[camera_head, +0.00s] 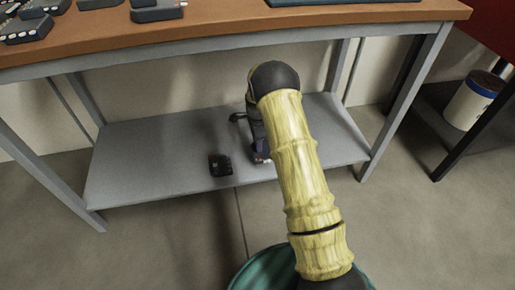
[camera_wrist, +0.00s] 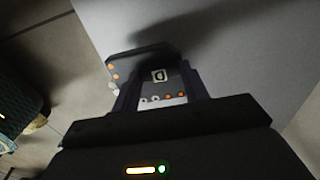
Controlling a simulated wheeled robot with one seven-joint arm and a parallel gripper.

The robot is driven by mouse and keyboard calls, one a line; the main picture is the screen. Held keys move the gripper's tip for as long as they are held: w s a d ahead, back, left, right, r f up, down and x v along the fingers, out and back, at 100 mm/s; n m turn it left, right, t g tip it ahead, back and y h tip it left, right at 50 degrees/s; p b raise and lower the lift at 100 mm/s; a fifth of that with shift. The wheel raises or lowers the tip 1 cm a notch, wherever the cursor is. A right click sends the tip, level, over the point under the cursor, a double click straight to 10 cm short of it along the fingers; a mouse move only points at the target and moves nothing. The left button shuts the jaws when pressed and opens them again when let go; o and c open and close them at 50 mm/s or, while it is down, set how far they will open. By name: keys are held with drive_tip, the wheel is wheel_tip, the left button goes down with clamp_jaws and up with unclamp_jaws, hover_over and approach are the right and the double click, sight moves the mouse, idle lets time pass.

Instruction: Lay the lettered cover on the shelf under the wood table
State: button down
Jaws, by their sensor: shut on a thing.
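The wood table (camera_head: 200,38) has a grey lower shelf (camera_head: 120,165) between its metal legs. My arm reaches under the tabletop, and my gripper (camera_wrist: 155,95) is over the front part of that shelf. It is shut on the lettered cover (camera_wrist: 143,66), a dark piece with a pale letter square and orange and white dots. In the head view a small black block (camera_head: 220,165) shows at the shelf's front, left of my wrist; it seems to be the held end, but I cannot tell cover from fingertips. I cannot tell whether the cover touches the shelf.
The shelf is bare to the left and right of my arm. A white and blue container (camera_head: 473,100) stands on a dark rack at the right.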

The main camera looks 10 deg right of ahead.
drive_tip(key=shift+f+b, duration=1.35)
drive_tip(key=shift+f, duration=0.6)
drive_tip(key=shift+a+r, duration=0.1)
drive_tip(key=shift+a, duration=0.1)
drive_tip(key=shift+d, duration=0.1)
drive_tip(key=c, duration=0.7)
unclamp_jaws()
drive_tip(key=shift+c, duration=0.2)
drive_tip(key=shift+d, duration=0.2)
drive_tip(key=shift+a, duration=0.1)
wheel_tip(320, 180, up, 8)
drive_tip(key=p, duration=0.5)
drive_tip(key=shift+f, duration=0.25)
